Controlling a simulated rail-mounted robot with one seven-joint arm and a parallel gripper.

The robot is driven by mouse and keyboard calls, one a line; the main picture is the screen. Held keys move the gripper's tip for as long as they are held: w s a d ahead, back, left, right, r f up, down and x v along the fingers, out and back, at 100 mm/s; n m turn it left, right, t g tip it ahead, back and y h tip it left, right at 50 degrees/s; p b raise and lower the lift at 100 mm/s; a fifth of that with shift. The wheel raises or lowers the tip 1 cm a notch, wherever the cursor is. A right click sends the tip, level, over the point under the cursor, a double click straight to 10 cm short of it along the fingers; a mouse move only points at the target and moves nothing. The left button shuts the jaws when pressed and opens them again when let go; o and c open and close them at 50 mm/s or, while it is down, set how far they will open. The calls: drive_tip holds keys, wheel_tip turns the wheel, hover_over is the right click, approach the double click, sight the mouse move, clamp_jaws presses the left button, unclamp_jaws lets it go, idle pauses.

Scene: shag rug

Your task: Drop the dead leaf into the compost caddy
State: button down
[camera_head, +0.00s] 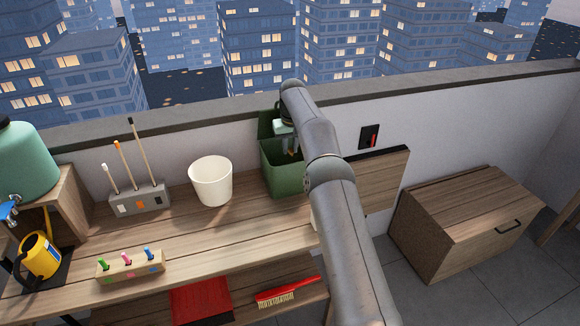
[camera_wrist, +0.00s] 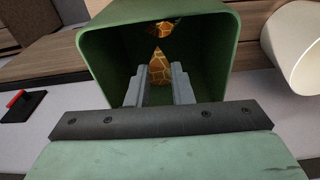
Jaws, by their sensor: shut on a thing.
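The green compost caddy (camera_head: 284,181) stands on the bench against the wall, its lid raised at the back. My gripper (camera_head: 291,153) points down at its opening. In the wrist view the caddy (camera_wrist: 98,62) surrounds the fingers (camera_wrist: 159,72), which are shut on a brown-yellow dead leaf (camera_wrist: 159,66). The leaf is at the caddy's mouth; its exact depth is hard to tell. Another piece with a similar pattern (camera_wrist: 163,29) shows deeper inside the caddy. In the head view the leaf is too small to make out clearly.
A white pot (camera_head: 211,182) stands just left of the caddy. A tool holder (camera_head: 140,200), a small peg block (camera_head: 130,265) and a yellow watering can (camera_head: 40,258) are farther left. A wooden cabinet (camera_head: 460,225) is at right. A red brush (camera_head: 287,292) lies on the lower shelf.

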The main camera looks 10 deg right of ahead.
wheel_tip(320, 180, down, 10)
drive_tip(key=shift+s+f+p, duration=0.1)
drive_tip(key=shift+f+p, duration=0.05)
drive_tip(key=shift+p, duration=0.4)
drive_tip(key=shift+w+f+p, duration=0.2)
drive_tip(key=shift+f+p, duration=0.05)
drive_tip(key=shift+p, duration=0.15)
drive_tip(key=shift+f, duration=0.35)
drive_tip(key=c, duration=1.3)
unclamp_jaws()
drive_tip(key=shift+r, duration=0.15)
